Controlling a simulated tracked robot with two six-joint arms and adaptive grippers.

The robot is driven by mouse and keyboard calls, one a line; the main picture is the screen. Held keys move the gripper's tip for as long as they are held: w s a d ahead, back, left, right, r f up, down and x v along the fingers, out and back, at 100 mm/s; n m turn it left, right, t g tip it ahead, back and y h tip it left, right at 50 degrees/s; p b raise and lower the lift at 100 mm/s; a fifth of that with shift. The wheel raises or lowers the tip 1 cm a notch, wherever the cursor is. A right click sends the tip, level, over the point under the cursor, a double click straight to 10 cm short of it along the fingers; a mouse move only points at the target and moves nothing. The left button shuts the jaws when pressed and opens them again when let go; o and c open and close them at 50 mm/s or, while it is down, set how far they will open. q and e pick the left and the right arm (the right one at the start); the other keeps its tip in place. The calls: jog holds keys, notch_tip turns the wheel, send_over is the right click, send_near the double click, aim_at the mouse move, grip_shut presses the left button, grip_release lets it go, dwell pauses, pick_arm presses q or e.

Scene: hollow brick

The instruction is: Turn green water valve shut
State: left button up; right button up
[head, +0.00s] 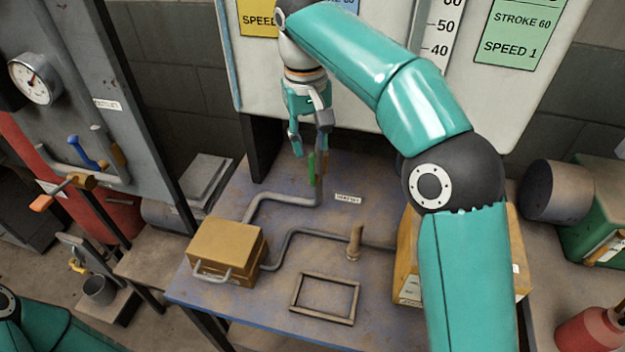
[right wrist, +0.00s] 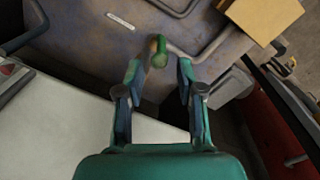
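The green water valve (head: 312,168) has an upright green lever and stands on a grey pipe at the back of the blue table. In the right wrist view the green valve (right wrist: 159,54) shows end-on, centred just beyond my fingertips. My right gripper (head: 311,149) points down just above the valve, its fingers spread to either side. The right wrist view shows the same right gripper (right wrist: 160,68) open and empty. Whether a finger touches the lever cannot be told. My left gripper is outside the head view.
A yellow box (head: 226,250) with a handle, a rectangular frame (head: 325,298) and a short brown post (head: 354,243) are on the table (head: 270,310). A white panel (head: 380,60) rises behind. Blue (head: 85,151) and orange (head: 62,191) levers are at the left.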

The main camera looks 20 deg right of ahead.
aim_at(312, 185)
jog(key=f, duration=0.4)
jog(key=f+b, duration=0.1)
jog(key=f, duration=0.3)
jog(key=shift+s+d+f, duration=0.1)
jog(key=shift+d+f, duration=0.1)
jog(key=shift+f, duration=0.15)
grip_shut()
